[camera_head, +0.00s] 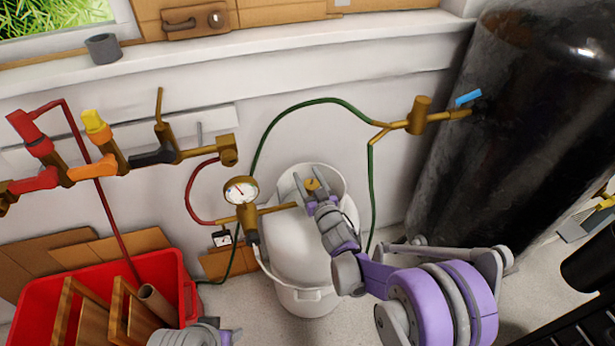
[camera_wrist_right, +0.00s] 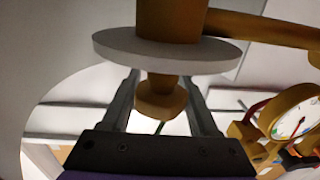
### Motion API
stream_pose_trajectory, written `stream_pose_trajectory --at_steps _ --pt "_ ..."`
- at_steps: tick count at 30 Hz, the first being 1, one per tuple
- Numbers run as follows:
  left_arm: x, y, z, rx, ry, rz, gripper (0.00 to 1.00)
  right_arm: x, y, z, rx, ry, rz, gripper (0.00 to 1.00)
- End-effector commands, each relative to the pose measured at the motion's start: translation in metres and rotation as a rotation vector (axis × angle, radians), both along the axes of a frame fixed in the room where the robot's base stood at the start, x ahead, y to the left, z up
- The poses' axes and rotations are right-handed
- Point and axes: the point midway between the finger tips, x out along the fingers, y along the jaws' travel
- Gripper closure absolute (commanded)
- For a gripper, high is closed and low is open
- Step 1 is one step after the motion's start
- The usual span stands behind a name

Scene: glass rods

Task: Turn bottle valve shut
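The white bottle (camera_head: 292,245) stands upright on the floor in the middle of the head view. Its brass valve (camera_head: 312,184) is at the top. My right gripper (camera_head: 309,178) is over the bottle top, with its fingers on either side of the valve. In the right wrist view, a brass knob (camera_wrist_right: 162,98) sits below a pale disc (camera_wrist_right: 165,48), between my two spread fingers. Gaps show on both sides of the knob. At the bottom of the head view, the end of my left arm (camera_head: 190,337) shows partly, and its fingers are not clear.
A brass regulator with a pressure gauge (camera_head: 241,190) is left of the valve. Brass pipe valves with red, yellow and orange parts (camera_head: 100,150) line the wall. A red crate (camera_head: 180,275) stands lower left. A large dark tank (camera_head: 500,120) stands at right. A green hose (camera_head: 320,100) arches overhead.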

Motion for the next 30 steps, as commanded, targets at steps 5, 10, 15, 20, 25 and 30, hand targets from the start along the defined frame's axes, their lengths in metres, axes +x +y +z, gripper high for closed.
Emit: stream_pose_trajectory --at_steps 5,10,15,20,25,30 --pt "0.0 0.0 0.0 0.0 0.0 0.0 0.39 0.0 0.0 0.0 0.0 0.0 0.0 0.11" --pt "0.0 0.0 0.0 0.0 0.0 0.0 0.39 0.0 0.0 0.0 0.0 0.0 0.001 0.11" --pt "0.0 0.0 0.0 0.0 0.0 0.0 0.39 -0.005 -0.002 0.0 -0.001 0.0 0.001 0.11" --pt "0.0 0.0 0.0 0.0 0.0 0.0 0.39 -0.028 -0.011 0.0 0.0 -0.001 0.0 0.11" --pt "0.0 0.0 0.0 0.0 0.0 0.0 0.39 -0.061 -0.025 0.0 -0.001 -0.001 -0.001 0.11" --pt "0.0 0.0 -0.001 0.0 0.0 0.0 0.39 -0.087 -0.034 0.0 -0.001 0.0 0.0 0.11"
